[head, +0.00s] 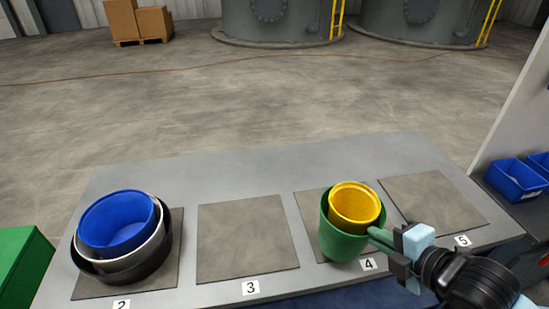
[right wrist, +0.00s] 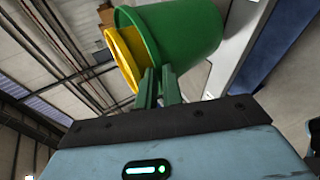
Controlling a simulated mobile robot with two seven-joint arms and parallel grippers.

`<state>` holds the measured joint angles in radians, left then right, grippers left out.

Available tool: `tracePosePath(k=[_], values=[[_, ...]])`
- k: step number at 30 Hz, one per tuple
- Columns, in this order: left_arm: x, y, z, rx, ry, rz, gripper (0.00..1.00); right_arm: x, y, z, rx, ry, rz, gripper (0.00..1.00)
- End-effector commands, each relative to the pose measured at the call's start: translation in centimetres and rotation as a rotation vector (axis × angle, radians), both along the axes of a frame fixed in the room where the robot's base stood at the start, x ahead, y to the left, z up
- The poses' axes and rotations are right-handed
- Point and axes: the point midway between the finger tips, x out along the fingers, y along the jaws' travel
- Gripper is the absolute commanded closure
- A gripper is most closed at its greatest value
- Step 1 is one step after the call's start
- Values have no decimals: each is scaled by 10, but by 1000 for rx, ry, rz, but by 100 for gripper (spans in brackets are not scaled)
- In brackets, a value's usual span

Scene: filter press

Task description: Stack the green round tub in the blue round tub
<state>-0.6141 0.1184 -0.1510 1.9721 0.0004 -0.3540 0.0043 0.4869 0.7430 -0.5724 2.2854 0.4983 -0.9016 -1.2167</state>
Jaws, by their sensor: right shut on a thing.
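The green round tub (head: 340,243) is at mat 4 with a yellow tub (head: 355,205) nested inside it. My right gripper (head: 388,240) reaches in from the right and is shut on the green tub's right side. The right wrist view shows the fingers (right wrist: 157,88) at the wall of the green tub (right wrist: 180,35), with the yellow tub (right wrist: 122,60) sticking out of its mouth. I cannot tell whether the green tub's base touches the mat. The blue round tub (head: 117,222) sits inside a white tub on mat 2. My left gripper is not in view.
The white tub (head: 150,250) sits inside a black tub (head: 168,250), under the blue one. Mat 3 (head: 246,240) between the stacks is empty, and mat 5 (head: 430,197) is bare where visible. Blue bins (head: 515,182) stand at the right; a green box (head: 20,262) is at the left.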

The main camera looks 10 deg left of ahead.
Motion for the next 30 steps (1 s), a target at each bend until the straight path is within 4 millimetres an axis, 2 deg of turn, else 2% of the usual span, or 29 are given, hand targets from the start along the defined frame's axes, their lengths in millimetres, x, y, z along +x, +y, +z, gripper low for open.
tracePosePath(k=[7,15,20,30], values=[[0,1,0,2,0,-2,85,14,-29,9,8,-4,-307,100],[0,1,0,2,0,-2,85,17,-62,18,6,-5,-579,100],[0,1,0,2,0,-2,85,16,-70,19,2,-4,-631,100],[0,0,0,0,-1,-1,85,16,-70,19,3,-6,-632,100]])
